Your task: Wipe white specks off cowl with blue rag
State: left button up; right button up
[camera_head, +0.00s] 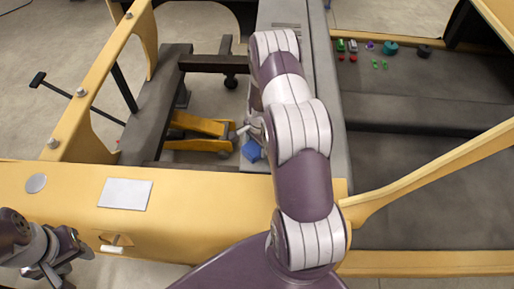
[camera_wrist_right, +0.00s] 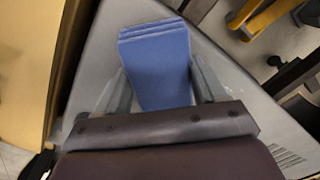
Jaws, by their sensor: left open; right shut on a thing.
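The blue rag (camera_head: 252,151) shows as a small patch beside my right gripper (camera_head: 244,131) in the head view. In the right wrist view the folded rag (camera_wrist_right: 155,62) stands out between the two fingers of my right gripper (camera_wrist_right: 162,86), which is shut on it. A grey panel (camera_wrist_right: 235,95) with vent slots, seemingly the cowl, lies behind the rag; I cannot tell if they touch. The panel also shows in the head view (camera_head: 329,75), partly hidden by my right arm. I cannot make out white specks. My left gripper (camera_head: 50,270) is open and empty at lower left.
A yellow shell beam (camera_head: 70,205) with a pale plate (camera_head: 125,194) crosses the front. A yellow jack (camera_head: 200,125) stands on the floor beyond it. Several small coloured items and a teal roll (camera_head: 390,48) lie on the dark surface at the upper right.

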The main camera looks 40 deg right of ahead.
jog(key=w+d, duration=0.1)
jog(key=w+d+b, duration=0.1)
jog(key=shift+w+d+f, duration=0.1)
jog(key=shift+w+f, duration=0.1)
jog(key=shift+w, duration=0.1)
jog(key=shift+w+d+r, duration=0.1)
jog(key=shift+w, duration=0.05)
jog(key=shift+w+d+b, duration=0.95)
jog(key=shift+w+b, duration=0.15)
jog(key=shift+w, duration=0.05)
jog(key=shift+w+d, duration=0.2)
jog(key=shift+w+d+b, duration=0.2)
jog(key=shift+w+b, duration=0.05)
jog(key=shift+b, duration=0.25)
jog(key=shift+w+d+b, duration=0.65)
jog(key=shift+w+b, duration=0.1)
jog(key=shift+w+d+r, duration=0.1)
jog(key=shift+w+d, duration=0.2)
jog(key=shift+w, duration=0.05)
jog(key=w+b, duration=0.1)
jog(key=d+b, duration=0.1)
jog(key=shift+w+d+f+b, duration=0.2)
jog(key=shift+w+d+b, duration=0.05)
jog(key=shift+w+b, duration=0.15)
jog(key=shift+w+d+r, duration=0.15)
jog(key=shift+w+d, duration=0.15)
jog(key=shift+w, duration=0.05)
jog(key=shift+r, duration=0.1)
jog(key=shift+r+p, duration=1.45)
jog(key=shift+r, duration=1.5)
